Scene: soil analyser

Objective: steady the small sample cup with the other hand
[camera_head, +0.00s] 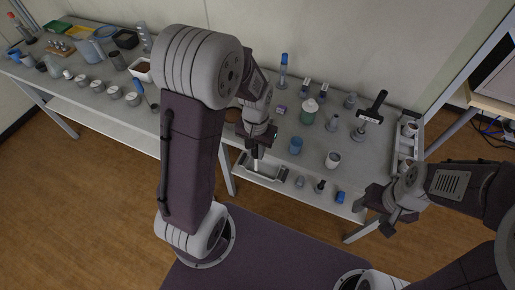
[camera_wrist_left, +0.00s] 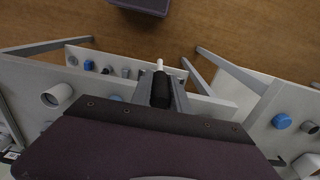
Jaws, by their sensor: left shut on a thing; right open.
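The pictures do not settle which vessel is the small sample cup. A small white cup (camera_head: 333,160) stands upright on the right table, and what looks like the same cup (camera_wrist_left: 58,96) is at the left of the left wrist view. Several small pale cups (camera_head: 114,92) stand on the left table. My left gripper (camera_head: 257,143) is shut on a slim dark tool with a white tip (camera_wrist_left: 160,64), held near the tables' front edge, apart from the cups. My right gripper (camera_head: 381,210) is open and empty, right of and nearer than the white cup, not touching it.
A lower shelf (camera_head: 310,205) holds small items and a blue cap (camera_head: 340,197). A grey tray (camera_head: 262,172) lies below my left gripper.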

